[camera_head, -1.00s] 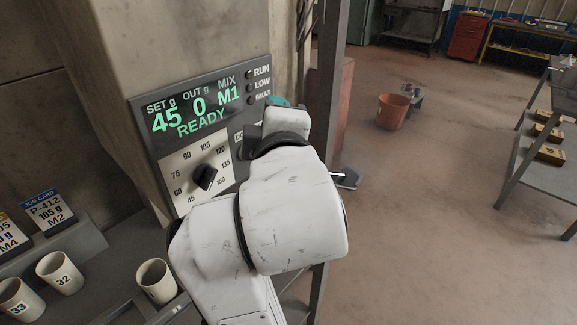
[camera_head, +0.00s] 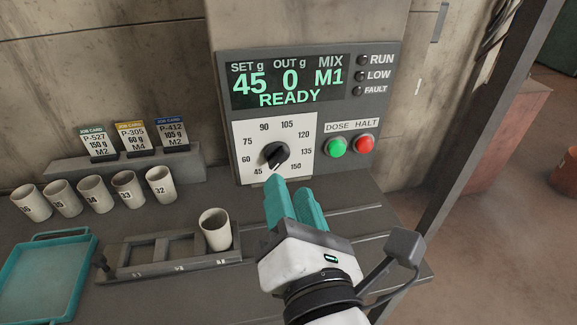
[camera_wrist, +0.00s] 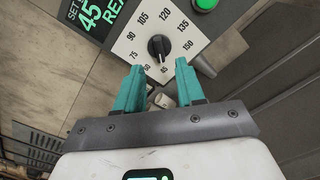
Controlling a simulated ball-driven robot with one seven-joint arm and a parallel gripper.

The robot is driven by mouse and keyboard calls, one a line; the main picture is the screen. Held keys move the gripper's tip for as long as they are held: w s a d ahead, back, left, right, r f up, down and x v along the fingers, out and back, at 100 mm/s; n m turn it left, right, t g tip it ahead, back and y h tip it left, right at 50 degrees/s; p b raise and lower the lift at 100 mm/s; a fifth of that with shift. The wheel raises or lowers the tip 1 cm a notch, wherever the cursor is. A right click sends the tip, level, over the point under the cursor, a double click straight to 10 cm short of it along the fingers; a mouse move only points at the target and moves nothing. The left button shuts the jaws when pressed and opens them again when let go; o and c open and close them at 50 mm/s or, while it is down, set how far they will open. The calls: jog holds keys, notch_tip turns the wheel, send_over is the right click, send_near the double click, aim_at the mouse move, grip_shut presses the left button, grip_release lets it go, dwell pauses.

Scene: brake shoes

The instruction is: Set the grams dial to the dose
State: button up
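The grams dial (camera_head: 275,155) is a black knob on a white scale plate marked 45 to 150. Its pointer is at 45. The display (camera_head: 289,83) above reads SET 45 g, OUT 0 g, MIX M1, READY. My gripper (camera_head: 289,185) has teal fingers and is just in front of and below the dial. In the wrist view my gripper (camera_wrist: 158,67) is open, with the knob (camera_wrist: 159,48) beyond the gap between the fingertips, not held. Three job cards stand at left: P-527 150 g M2 (camera_head: 98,142), P-305 60 g M4 (camera_head: 134,137) and P-412 105 g M2 (camera_head: 172,134).
A green DOSE button (camera_head: 336,147) and red HALT button (camera_head: 364,144) sit right of the dial. A white cup (camera_head: 215,229) stands in a slotted rack (camera_head: 150,275) below. Several numbered cups and a teal tray (camera_head: 45,275) are at left.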

aim_at(279, 162)
jog(key=x, duration=0.5)
jog(key=shift+w+a, duration=0.15)
jog(key=shift+w, duration=0.2)
grip_shut()
